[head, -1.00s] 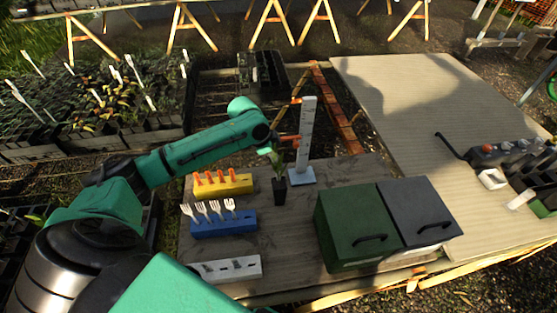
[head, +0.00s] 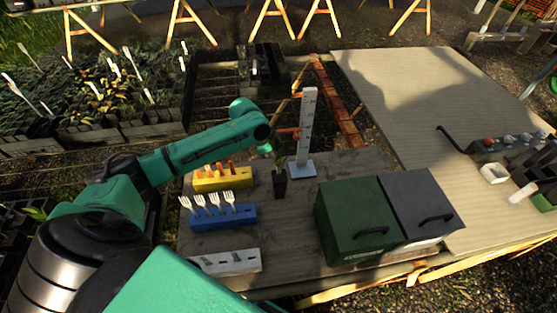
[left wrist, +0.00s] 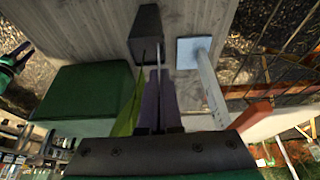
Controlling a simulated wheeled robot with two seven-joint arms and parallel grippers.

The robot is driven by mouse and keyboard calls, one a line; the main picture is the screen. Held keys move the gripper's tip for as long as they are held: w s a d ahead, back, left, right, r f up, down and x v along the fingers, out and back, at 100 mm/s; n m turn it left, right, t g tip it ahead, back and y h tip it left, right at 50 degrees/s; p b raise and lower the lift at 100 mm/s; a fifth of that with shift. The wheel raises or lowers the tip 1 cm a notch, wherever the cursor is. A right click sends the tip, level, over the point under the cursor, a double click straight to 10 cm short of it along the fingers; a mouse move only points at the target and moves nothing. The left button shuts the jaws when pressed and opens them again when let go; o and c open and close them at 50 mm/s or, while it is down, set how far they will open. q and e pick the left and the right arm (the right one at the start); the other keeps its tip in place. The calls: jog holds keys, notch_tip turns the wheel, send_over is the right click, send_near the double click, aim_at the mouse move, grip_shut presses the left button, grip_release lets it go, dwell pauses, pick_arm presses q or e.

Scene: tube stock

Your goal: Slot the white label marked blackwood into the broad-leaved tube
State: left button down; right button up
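A dark square tube (head: 280,185) holding a plant with a broad green leaf stands on the bench. In the left wrist view the tube (left wrist: 146,28) is just beyond my fingertips, and the leaf (left wrist: 130,108) lies beside them. My left gripper (left wrist: 159,88) is over the tube, its fingers close together on a thin white label (left wrist: 158,56) seen edge-on. The label points at the tube; I cannot read its marking or tell whether its tip is inside. My left gripper also shows in the head view (head: 271,148). My right gripper (left wrist: 14,60) is small and dark at the left wrist view's edge.
A white graduated post (head: 308,125) on a pale blue base stands close beside the tube. A yellow rack (head: 222,182), a blue rack of white labels (head: 236,219) and a white block (head: 240,263) are nearer left. Green (head: 350,220) and grey (head: 420,205) lidded bins stand right.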

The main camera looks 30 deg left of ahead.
pick_arm(q)
jog(key=shift+f, duration=0.15)
jog(key=c, duration=1)
grip_release()
jog(key=b+v, duration=0.1)
jog(key=v, duration=1.3)
jog(key=shift+s+r+b, duration=0.15)
jog(key=shift+r+b, duration=0.05)
jog(key=shift+b, duration=0.2)
jog(key=shift+f, duration=0.1)
